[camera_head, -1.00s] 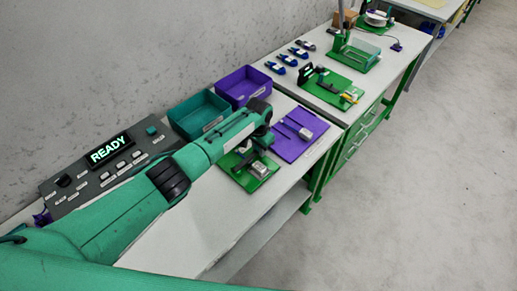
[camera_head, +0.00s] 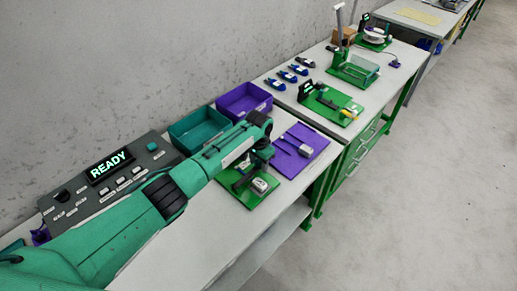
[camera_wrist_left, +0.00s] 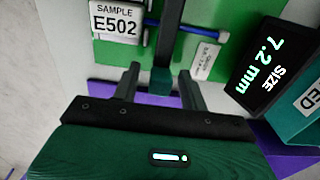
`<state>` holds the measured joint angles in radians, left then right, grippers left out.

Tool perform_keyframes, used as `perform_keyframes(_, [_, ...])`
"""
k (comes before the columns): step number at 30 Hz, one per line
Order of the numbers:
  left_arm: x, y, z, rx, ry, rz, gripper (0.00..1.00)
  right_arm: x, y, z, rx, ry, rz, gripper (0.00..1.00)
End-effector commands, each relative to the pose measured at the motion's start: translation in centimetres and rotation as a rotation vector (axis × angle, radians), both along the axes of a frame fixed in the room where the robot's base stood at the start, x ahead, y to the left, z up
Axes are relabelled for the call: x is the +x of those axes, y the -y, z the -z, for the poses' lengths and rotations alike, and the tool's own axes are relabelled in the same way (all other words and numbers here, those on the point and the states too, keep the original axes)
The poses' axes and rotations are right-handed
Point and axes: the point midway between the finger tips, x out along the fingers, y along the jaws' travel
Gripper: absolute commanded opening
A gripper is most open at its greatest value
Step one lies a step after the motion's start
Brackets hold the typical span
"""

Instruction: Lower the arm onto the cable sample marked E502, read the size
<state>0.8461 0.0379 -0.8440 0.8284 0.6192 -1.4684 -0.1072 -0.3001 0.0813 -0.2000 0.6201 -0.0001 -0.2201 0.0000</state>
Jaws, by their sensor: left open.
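In the left wrist view, a white label (camera_wrist_left: 115,20) reads SAMPLE E502 on a green board. The board (camera_head: 235,193) also shows in the head view. A blue cable (camera_wrist_left: 202,32) runs beside the label. A dark lever arm (camera_wrist_left: 169,28) crosses over the cable; its green end (camera_wrist_left: 160,81) lies between my fingers. Contact between lever and cable is unclear. A black display (camera_wrist_left: 268,65) reads SIZE 7.2 mm. My left gripper (camera_wrist_left: 160,78) is open around the lever end, without visible grip. In the head view, my left gripper (camera_head: 260,156) is over the board. My right gripper is not in view.
A console (camera_head: 75,203) showing READY stands at the left. Teal (camera_head: 190,137) and purple (camera_head: 243,113) bins stand behind my wrist. A purple board (camera_head: 297,156) lies just to the right. Farther along are more green fixtures and several small blue-and-dark items.

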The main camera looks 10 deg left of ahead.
Motion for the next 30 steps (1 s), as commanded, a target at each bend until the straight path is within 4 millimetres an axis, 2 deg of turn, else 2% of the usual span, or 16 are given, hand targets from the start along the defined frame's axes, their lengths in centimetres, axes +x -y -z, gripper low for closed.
perform_keyframes(9, [0.0,0.0,-6.9,-0.002,0.004,0.001,0.44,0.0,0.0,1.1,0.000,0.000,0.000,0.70])
perform_keyframes(15, [-0.1,0.0,-10.3,0.000,0.001,0.001,0.44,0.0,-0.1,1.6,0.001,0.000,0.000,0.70])
perform_keyframes(21, [-0.2,-0.1,-11.7,0.001,-0.002,0.000,0.44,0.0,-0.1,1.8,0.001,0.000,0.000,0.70])
perform_keyframes(30, [-0.2,-0.1,-11.8,0.001,-0.002,0.000,0.44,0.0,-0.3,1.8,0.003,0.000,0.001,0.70])
